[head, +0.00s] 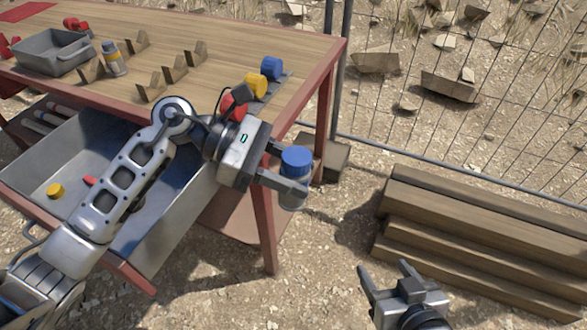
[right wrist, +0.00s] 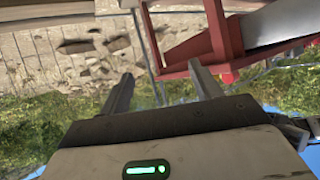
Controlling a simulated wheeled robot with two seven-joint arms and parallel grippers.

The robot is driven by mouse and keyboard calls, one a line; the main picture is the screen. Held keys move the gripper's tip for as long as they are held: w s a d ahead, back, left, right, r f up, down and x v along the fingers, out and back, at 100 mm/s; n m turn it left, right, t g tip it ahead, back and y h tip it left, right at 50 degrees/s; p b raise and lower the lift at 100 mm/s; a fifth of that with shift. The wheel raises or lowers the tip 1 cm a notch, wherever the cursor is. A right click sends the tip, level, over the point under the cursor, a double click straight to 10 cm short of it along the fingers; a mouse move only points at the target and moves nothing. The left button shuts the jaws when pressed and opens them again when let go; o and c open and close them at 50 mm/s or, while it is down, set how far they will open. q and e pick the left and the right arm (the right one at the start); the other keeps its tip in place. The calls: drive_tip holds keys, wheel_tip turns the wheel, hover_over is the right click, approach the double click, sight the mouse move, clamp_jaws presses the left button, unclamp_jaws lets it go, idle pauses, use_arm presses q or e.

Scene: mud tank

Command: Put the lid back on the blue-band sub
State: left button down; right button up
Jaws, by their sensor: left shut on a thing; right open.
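My left gripper (head: 290,178) is shut on a short grey cylinder with a blue top (head: 296,158), held upright beyond the table's right edge. I cannot tell whether the blue part is a band or a cap. Another blue round piece (head: 271,68) stands near the table's right end. Beside it are a yellow one (head: 257,85) and a red one (head: 228,103), partly hidden by my left arm. My right gripper (head: 384,268) is open and empty at the lower right, away from the table.
The wooden table (head: 190,28) has a red frame and several notched wooden cradles (head: 153,84). A grey tray (head: 50,58) is at its left. A metal tub (head: 195,205) below holds small yellow and red pieces. Stacked timbers (head: 480,230) and a wire fence (head: 460,165) are at right.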

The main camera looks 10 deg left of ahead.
drive_tip(key=shift+s+d+f+m+g, duration=0.25)
drive_tip(key=shift+s+f, duration=0.2)
drive_tip(key=shift+s, duration=0.15)
drive_tip(key=shift+s+d+f+m+g, duration=0.15)
drive_tip(key=shift+s+d+f+g, duration=0.1)
drive_tip(key=shift+s+f, duration=0.3)
use_arm(q)
drive_tip(key=shift+a+r, duration=0.1)
use_arm(e)
drive_tip(key=shift+r, duration=0.1)
